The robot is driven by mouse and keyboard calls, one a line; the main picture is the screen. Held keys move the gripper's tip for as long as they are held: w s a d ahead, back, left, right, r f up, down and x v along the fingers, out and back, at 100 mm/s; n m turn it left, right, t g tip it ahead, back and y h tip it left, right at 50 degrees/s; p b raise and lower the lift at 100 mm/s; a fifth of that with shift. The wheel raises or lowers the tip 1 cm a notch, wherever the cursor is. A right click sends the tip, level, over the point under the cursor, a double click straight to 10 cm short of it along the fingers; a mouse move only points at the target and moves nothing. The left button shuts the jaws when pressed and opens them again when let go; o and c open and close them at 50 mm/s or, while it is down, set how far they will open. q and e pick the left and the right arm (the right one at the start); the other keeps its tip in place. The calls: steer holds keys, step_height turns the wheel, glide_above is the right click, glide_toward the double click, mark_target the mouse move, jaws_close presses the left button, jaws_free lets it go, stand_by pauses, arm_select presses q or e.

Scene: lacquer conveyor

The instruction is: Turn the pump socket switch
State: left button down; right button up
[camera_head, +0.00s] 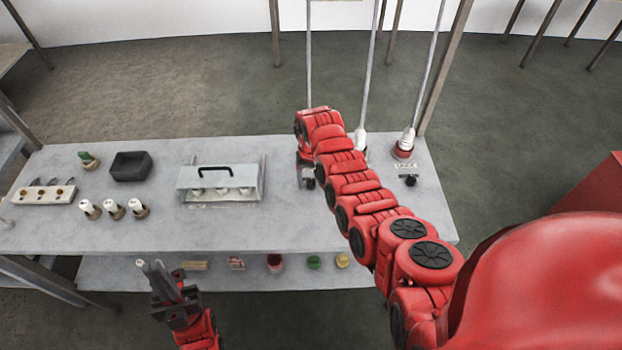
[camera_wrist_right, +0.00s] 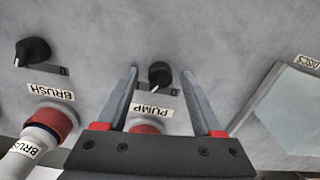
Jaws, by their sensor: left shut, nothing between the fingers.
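The pump socket switch is a small black knob (camera_wrist_right: 160,73) above the PUMP label (camera_wrist_right: 151,111) in the right wrist view. My right gripper (camera_wrist_right: 160,85) is open, its two grey fingers spread on either side of the knob with nothing gripped. Whether they touch it I cannot tell. A red socket (camera_wrist_right: 147,127) shows partly behind the gripper base. In the head view my right arm covers much of this area, and its gripper is mostly hidden. My left gripper (camera_head: 150,265) is shut and empty, in front of the table's near edge.
A BRUSH knob (camera_wrist_right: 33,51) and red-collared plug (camera_wrist_right: 52,121) sit beside the pump switch. A clear box with a black handle (camera_head: 202,171), a black bin (camera_head: 131,166) and several white-topped pieces (camera_head: 114,209) stand on the grey table (camera_head: 200,235). A lower shelf holds coloured items.

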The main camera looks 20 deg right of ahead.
jaws_close()
steer(key=shift+w+n, duration=0.1)
steer(key=shift+n, duration=0.3)
steer(key=n+b, duration=0.2)
steer(key=n, duration=0.2)
steer(key=shift+f+n, duration=0.1)
steer(key=shift+n, duration=0.3)
steer(key=n+b, duration=0.2)
steer(key=n, duration=0.1)
steer(key=shift+n+b, duration=0.6)
steer(key=shift+n, duration=1.1)
steer(key=shift+o, duration=0.2)
jaws_free()
